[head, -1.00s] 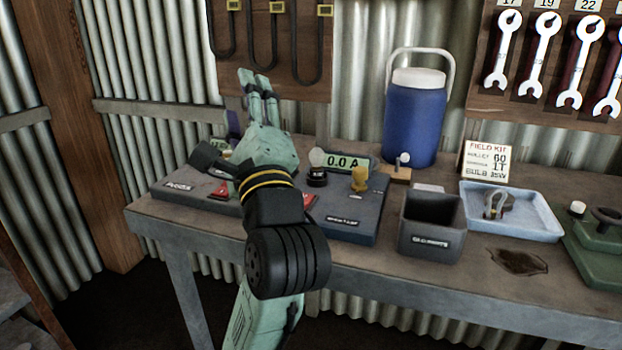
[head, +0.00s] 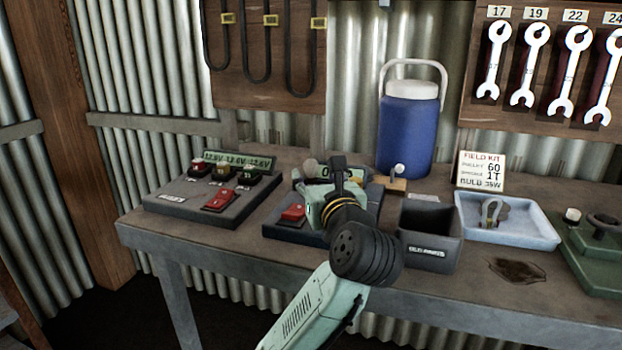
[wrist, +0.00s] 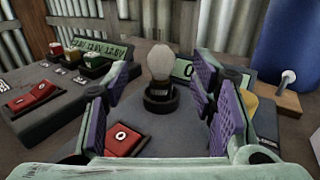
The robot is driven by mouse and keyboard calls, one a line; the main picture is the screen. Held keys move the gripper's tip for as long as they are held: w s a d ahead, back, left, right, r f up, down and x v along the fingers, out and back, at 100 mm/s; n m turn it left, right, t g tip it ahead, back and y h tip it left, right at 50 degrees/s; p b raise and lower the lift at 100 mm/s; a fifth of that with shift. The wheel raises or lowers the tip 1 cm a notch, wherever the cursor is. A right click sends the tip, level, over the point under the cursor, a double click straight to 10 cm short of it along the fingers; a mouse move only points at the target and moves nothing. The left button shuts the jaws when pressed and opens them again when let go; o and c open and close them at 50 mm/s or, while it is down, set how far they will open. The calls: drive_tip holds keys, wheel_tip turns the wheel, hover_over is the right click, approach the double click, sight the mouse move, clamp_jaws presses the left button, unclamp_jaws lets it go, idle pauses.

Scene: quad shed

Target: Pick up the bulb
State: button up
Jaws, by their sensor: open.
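The bulb (wrist: 161,62) stands upright in a black socket (wrist: 160,98) on the grey tester panel, seen in the wrist view. In the head view only the top of the bulb (head: 309,166) shows, left of my gripper, which hides the rest. My gripper (wrist: 163,100) is open and empty. Its purple-padded fingers stand to the left and right of the bulb in the wrist view, with the bulb beyond them and not visibly touched. In the head view my gripper (head: 338,185) is low over the tester panel (head: 283,229).
A battery panel (head: 190,206) with a red switch stands left. A blue cooler (head: 408,135) stands behind. A grey bin (head: 431,235) and a blue tray (head: 508,228) are to the right. A red rocker switch (wrist: 123,139) and yellow knob (wrist: 250,103) flank the socket.

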sight(313, 168)
drive_tip(key=x, duration=0.4)
drive_tip(key=shift+w+r+p, duration=0.1)
drive_tip(key=shift+w+p, duration=0.1)
drive_tip(key=shift+p, duration=0.2)
clamp_jaws()
